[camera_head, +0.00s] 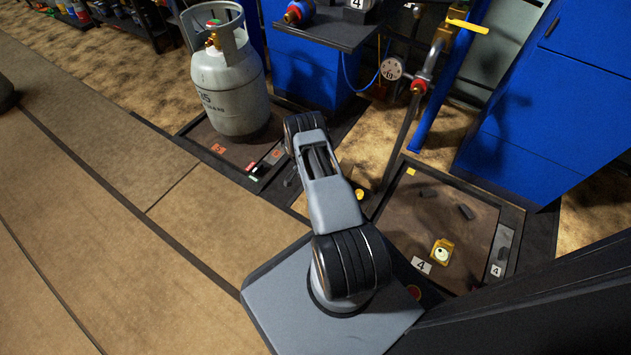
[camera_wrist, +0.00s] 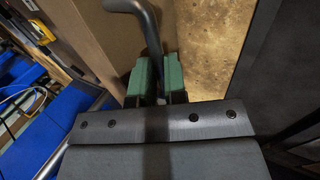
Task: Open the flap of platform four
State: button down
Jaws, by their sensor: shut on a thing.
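Platform four (camera_head: 452,222) is a brown plate in a dark frame, right of my arm in the head view. It carries a white label "4" (camera_head: 422,265) and a yellow fitting (camera_head: 442,252). In the wrist view my gripper (camera_wrist: 160,72) has green pads, shut on a dark curved bar (camera_wrist: 150,30). The bar runs up from between the pads and bends left at the top. The head view does not clearly show my gripper; my arm reaches away toward the cylinder side. I cannot make out which part is the flap, nor what the bar is fixed to.
A grey gas cylinder (camera_head: 229,85) stands on another floor plate beyond my arm. Blue cabinets (camera_head: 535,120) stand at the right. A gauge (camera_head: 391,69) and pipes with a yellow handle rise behind platform four. The carpeted floor (camera_head: 80,210) at left is clear.

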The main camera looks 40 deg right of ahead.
jog(key=shift+w+a+f, duration=0.25)
jog(key=shift+w, duration=0.2)
jog(key=c, duration=1.2)
grip_release()
jog(key=shift+o, duration=0.2)
jog(key=shift+s+d, duration=0.1)
jog(key=p+v, duration=0.4)
jog(key=v, duration=0.9)
jog(key=shift+r, duration=0.45)
